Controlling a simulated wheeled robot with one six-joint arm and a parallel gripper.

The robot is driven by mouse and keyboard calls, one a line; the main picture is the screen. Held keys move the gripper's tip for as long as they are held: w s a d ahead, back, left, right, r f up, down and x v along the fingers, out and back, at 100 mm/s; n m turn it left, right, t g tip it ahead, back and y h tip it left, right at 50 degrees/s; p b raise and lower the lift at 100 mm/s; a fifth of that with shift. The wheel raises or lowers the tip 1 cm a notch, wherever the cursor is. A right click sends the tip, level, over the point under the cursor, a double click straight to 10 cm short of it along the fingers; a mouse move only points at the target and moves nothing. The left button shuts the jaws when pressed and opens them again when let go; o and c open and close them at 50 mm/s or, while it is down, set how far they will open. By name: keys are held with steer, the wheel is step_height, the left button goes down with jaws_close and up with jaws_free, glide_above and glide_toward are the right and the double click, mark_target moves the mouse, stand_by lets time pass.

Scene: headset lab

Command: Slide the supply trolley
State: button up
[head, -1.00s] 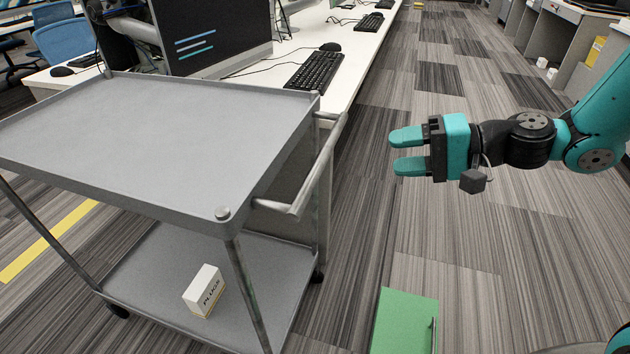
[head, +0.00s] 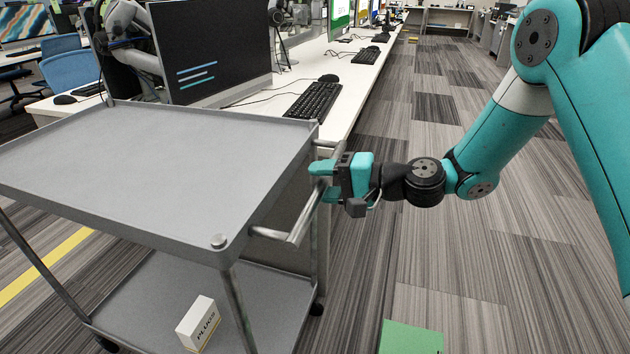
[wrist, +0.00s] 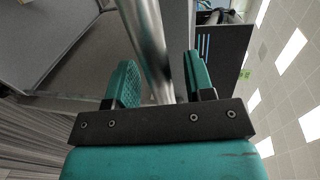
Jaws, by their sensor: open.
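The grey supply trolley (head: 160,150) stands at the left in the head view, with a flat empty top tray and a lower shelf. Its metal push handle (head: 292,232) sticks out on the right side. My gripper (head: 322,181) is at this handle, fingers pointing left. In the wrist view my gripper (wrist: 160,85) is open, with the handle bar (wrist: 148,40) running between the two teal fingers. The fingers are apart and not closed on the bar. In the head view the fingers cover part of the handle.
A white box (head: 198,324) marked PLUGS lies on the lower shelf. A white desk (head: 340,85) with monitors and a keyboard (head: 313,100) runs behind the trolley. A green object (head: 410,338) is at the bottom edge. The carpet (head: 480,260) on the right is clear.

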steer(key=shift+x, duration=0.9)
steer(key=shift+c, duration=0.5)
jaws_close()
